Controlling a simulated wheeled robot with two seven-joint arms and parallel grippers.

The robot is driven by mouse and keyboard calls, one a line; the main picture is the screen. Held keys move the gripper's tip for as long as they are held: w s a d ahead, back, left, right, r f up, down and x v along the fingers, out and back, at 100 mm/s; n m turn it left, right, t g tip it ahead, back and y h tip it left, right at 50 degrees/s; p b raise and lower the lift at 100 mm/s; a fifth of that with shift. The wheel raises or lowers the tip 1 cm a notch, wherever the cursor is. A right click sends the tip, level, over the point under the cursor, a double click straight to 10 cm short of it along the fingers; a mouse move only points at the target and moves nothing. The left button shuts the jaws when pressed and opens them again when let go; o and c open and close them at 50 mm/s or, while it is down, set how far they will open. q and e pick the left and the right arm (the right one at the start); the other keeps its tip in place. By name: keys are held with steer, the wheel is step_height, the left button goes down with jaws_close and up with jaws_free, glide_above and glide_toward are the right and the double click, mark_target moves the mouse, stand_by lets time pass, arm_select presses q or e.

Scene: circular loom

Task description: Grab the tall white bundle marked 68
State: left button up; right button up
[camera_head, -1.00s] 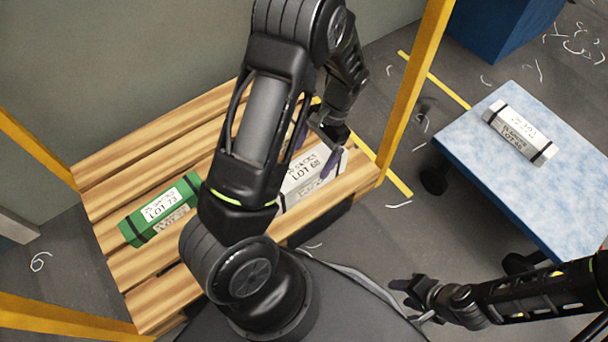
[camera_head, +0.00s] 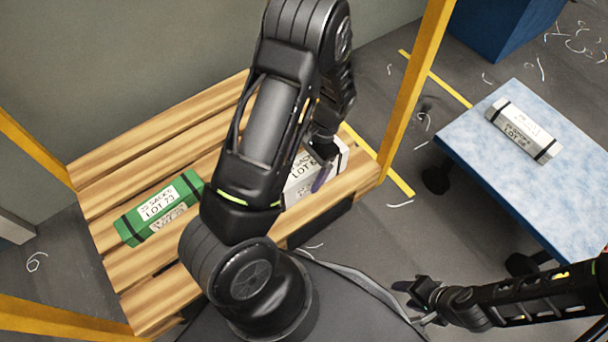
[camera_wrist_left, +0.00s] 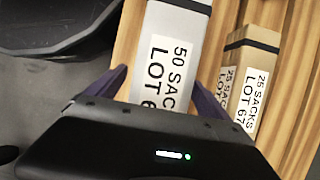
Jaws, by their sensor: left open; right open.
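The tall white bundle (camera_head: 300,185) lies on the wooden slatted pallet (camera_head: 120,165), partly hidden behind my left arm in the head view. Its label reads "50 SACKS LOT 6" in the wrist view (camera_wrist_left: 174,25), with the last digit cut off or unclear. My left gripper (camera_wrist_left: 155,80) is open, with one dark purple finger on each side of the bundle. I cannot tell whether the fingers touch it. My right gripper (camera_head: 422,298) is open and empty, low over the floor, away from the bundles.
A tan bundle (camera_wrist_left: 252,50) marked 25 sacks, lot 67 lies close to the right finger. A green bundle (camera_head: 158,207) marked lot 73 lies left on the pallet. Another white bundle (camera_head: 521,130) lies on the blue-topped table (camera_head: 480,160). A yellow post (camera_head: 412,85) stands by the pallet's right end.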

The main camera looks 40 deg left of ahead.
stand_by(0.5)
arm_select(q)
steer(key=shift+r, duration=0.1)
jaws_close()
stand_by(0.8)
